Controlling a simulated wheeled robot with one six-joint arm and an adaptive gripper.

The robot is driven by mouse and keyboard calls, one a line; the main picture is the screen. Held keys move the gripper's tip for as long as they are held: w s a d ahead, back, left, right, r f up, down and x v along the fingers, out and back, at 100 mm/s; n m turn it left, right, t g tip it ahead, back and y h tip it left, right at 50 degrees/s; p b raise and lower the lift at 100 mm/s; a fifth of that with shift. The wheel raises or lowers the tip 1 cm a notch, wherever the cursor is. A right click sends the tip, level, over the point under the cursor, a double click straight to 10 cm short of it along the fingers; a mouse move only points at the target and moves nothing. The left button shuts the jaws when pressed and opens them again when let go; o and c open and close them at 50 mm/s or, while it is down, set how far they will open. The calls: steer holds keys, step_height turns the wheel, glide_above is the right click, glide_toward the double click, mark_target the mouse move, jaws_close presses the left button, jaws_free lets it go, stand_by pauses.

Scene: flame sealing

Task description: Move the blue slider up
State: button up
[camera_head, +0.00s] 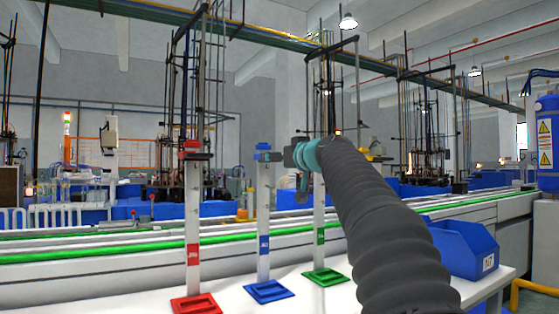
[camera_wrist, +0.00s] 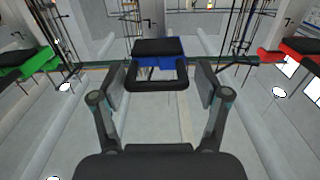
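The blue slider (camera_head: 262,151) is near the upper end of the middle white post (camera_head: 263,212), which stands upright on a blue base (camera_head: 269,291). In the wrist view the blue slider (camera_wrist: 158,62) has a black part and lies ahead, between the lines of the two fingers. My gripper (camera_head: 292,155) is just right of the blue slider in the head view. In the wrist view my gripper (camera_wrist: 161,86) is open, its finger pads apart on either side. I cannot tell whether either pad touches the slider.
A post with a red slider (camera_head: 191,152) stands left. A post with a green base (camera_head: 326,277) stands right; its slider is hidden by my arm in the head view, but the green slider (camera_wrist: 40,62) shows in the wrist view. A blue bin (camera_head: 465,247) sits right.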

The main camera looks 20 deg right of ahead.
steer(key=shift+d, duration=0.2)
steer(key=shift+s, duration=0.15)
steer(key=v, duration=1.1)
steer(key=shift+s+f, duration=0.1)
steer(key=shift+s, duration=0.25)
steer(key=s+a+f+m+g+h, duration=0.1)
steer(key=s+a+f+g, duration=0.35)
steer(key=f, duration=0.65)
steer(key=s+a+f+m+g, duration=0.1)
steer(key=s+a+f+g, duration=0.1)
steer(key=s+a+f, duration=0.65)
steer(key=s+d+f+g+h, duration=0.1)
steer(key=s+f, duration=0.5)
steer(key=f, duration=0.3)
steer(key=s+d+f+g+h, duration=0.1)
steer(key=s+f+g, duration=0.1)
steer(key=s+f, duration=0.4)
steer(key=s+d+f+g+h, duration=0.1)
steer(key=s+f, duration=0.5)
steer(key=f, duration=0.7)
steer(key=shift+d+f+m+g, duration=0.1)
steer(key=shift+d+m+g, duration=0.25)
steer(key=shift+g, duration=0.3)
steer(key=shift+a, duration=0.1)
